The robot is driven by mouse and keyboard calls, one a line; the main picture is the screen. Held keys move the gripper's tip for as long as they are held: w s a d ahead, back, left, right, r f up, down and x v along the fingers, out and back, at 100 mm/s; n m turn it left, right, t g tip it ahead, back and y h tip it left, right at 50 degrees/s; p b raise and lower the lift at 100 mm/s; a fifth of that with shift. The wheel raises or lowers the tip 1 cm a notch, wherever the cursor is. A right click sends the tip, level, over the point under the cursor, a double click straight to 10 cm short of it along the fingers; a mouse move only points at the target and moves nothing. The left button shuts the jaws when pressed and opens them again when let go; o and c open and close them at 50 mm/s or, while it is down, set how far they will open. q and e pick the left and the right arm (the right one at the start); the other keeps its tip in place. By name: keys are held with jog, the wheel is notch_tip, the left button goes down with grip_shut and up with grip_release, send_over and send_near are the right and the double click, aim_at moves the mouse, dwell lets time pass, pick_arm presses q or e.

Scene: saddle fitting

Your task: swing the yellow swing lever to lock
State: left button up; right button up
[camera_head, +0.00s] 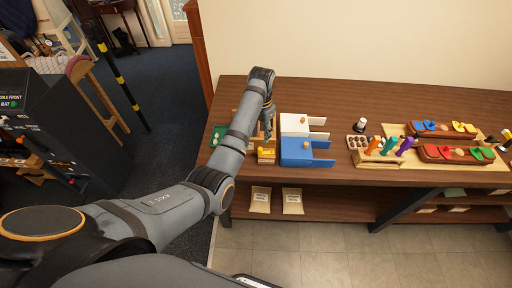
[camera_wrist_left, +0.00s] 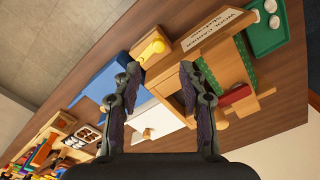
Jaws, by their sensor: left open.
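The yellow swing lever (camera_wrist_left: 152,48) sits on a small wooden block in the left wrist view, at the top middle. In the head view the yellow part (camera_head: 266,152) shows just below my left gripper. My left gripper (camera_wrist_left: 163,80) is open and empty, its two dark fingers spread above the bench. It hangs over the wooden stand in the head view (camera_head: 268,132), close to the lever but apart from it in the left wrist view. My right gripper is not in view.
A blue box (camera_head: 305,152) and a white box (camera_head: 300,125) with open drawers stand right of the lever. A green tray (camera_wrist_left: 268,28) lies left of it. A tool rack (camera_head: 380,158) and trays of coloured pieces stand farther right. The bench between them is partly clear.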

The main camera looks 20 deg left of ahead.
aim_at(260, 148)
pick_arm(q)
jog(key=f, duration=0.4)
jog(key=f+p, duration=0.1)
jog(key=f, duration=0.2)
jog(key=shift+s+f, duration=0.2)
jog(key=shift+f, duration=0.7)
grip_shut()
jog(key=shift+r+p, duration=0.1)
jog(key=shift+p, duration=0.2)
